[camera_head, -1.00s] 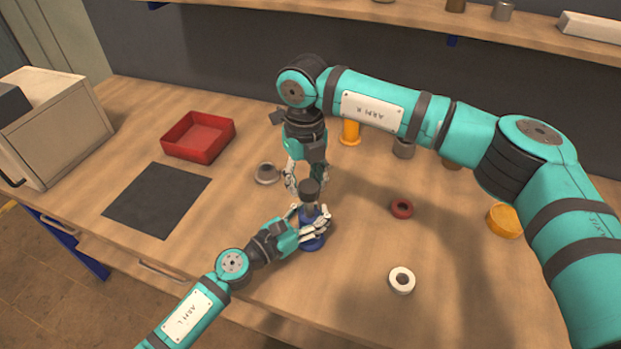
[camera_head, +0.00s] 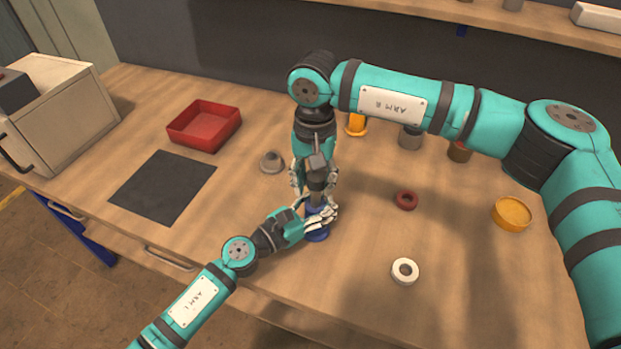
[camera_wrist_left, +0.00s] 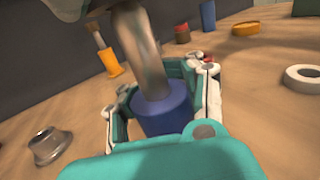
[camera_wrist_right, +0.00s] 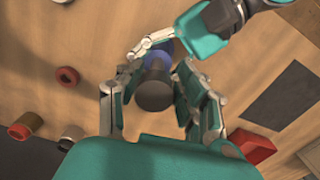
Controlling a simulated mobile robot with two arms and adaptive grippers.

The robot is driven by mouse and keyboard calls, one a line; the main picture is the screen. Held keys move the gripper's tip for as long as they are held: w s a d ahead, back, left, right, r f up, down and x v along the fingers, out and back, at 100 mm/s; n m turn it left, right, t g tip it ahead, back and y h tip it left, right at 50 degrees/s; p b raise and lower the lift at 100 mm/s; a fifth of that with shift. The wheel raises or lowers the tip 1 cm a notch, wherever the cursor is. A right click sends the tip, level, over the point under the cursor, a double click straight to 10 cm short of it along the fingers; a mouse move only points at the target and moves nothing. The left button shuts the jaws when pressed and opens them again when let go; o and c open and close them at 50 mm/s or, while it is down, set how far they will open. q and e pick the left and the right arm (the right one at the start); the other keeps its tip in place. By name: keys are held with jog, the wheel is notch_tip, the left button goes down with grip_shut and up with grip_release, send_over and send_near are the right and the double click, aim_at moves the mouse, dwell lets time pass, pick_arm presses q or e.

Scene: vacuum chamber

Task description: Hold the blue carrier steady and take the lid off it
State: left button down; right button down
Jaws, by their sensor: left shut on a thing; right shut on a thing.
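The blue carrier (camera_head: 317,236) stands upright near the front of the bench; its blue body also shows in the left wrist view (camera_wrist_left: 164,114). Its lid, a dark grey cylinder (camera_head: 317,184), sits on top and rises as a metallic shaft in the left wrist view (camera_wrist_left: 142,55). My left gripper (camera_head: 318,218) is shut around the blue body from the left. My right gripper (camera_head: 315,182) points down from above and is shut on the lid; the right wrist view shows the dark lid top (camera_wrist_right: 155,94) between its fingers. The fingers partly hide the seam between lid and carrier.
A grey flanged part (camera_head: 271,162) lies left of the carrier. A red ring (camera_head: 405,200), a white ring (camera_head: 404,271) and an orange dish (camera_head: 511,214) lie to the right. A dark mat (camera_head: 163,187) and a red tray (camera_head: 203,126) are at left.

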aim_at(314, 181)
pick_arm(q)
jog(key=shift+s, duration=0.1)
pick_arm(e)
jog(key=shift+w+d, duration=0.15)
jog(key=shift+w, duration=0.05)
jog(key=shift+r, duration=0.15)
pick_arm(q)
jog(key=shift+a+f, duration=0.1)
pick_arm(e)
jog(key=shift+r, duration=1.05)
jog(key=shift+s, duration=0.1)
jog(key=shift+r, duration=1.95)
pick_arm(q)
jog(key=c, duration=0.7)
grip_release()
